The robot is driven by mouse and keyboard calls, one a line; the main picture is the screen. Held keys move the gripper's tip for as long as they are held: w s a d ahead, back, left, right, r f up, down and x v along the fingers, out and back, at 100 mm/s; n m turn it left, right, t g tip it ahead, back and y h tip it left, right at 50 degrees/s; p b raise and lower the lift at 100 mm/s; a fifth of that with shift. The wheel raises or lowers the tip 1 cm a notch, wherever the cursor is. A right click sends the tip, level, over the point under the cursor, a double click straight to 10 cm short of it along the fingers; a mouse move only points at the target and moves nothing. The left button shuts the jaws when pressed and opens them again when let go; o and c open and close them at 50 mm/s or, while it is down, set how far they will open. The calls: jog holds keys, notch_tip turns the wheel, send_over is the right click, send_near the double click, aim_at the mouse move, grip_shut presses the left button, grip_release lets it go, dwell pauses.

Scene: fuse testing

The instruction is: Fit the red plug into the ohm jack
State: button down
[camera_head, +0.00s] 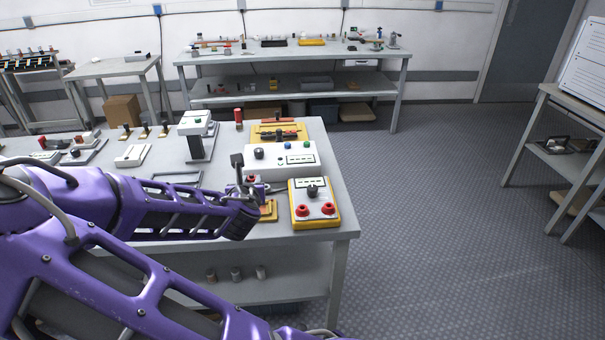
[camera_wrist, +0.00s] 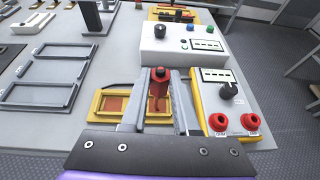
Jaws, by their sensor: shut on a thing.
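The red plug (camera_wrist: 158,88) is between the two fingers of my gripper (camera_wrist: 159,78) in the wrist view, upright and gripped. In the head view my gripper (camera_head: 250,186) is over the table, left of the yellow meter (camera_head: 296,193); the plug is mostly hidden there by my gripper. The meter has a dark knob, a small display and two red jacks near its front edge, a left jack (camera_wrist: 218,122) and a right jack (camera_wrist: 251,121). I cannot read which is the ohm jack. The plug is apart from both jacks, to their left.
A white box (camera_wrist: 176,45) with a knob and display stands behind the meter. A yellow-rimmed tray (camera_wrist: 97,108) lies on the table by my gripper. Grey empty frames (camera_wrist: 36,92) lie farther left. The table's right edge is close beside the meter.

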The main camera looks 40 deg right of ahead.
jog(key=s+d+r+m+g+h, duration=0.2)
jog(key=s+d+m+g+h, duration=0.2)
jog(key=s+d, duration=0.3)
jog(key=shift+s+d+r+m+g+h, duration=0.15)
jog(key=shift+d+m+g+h, duration=0.2)
jog(key=shift+d+m, duration=0.65)
jog(key=shift+d, duration=0.1)
jog(key=shift+f+b, duration=1.7)
jog(key=shift+f, duration=1.2)
jog(key=shift+f, duration=0.15)
jog(key=shift+f, duration=0.4)
jog(key=shift+f, duration=0.85)
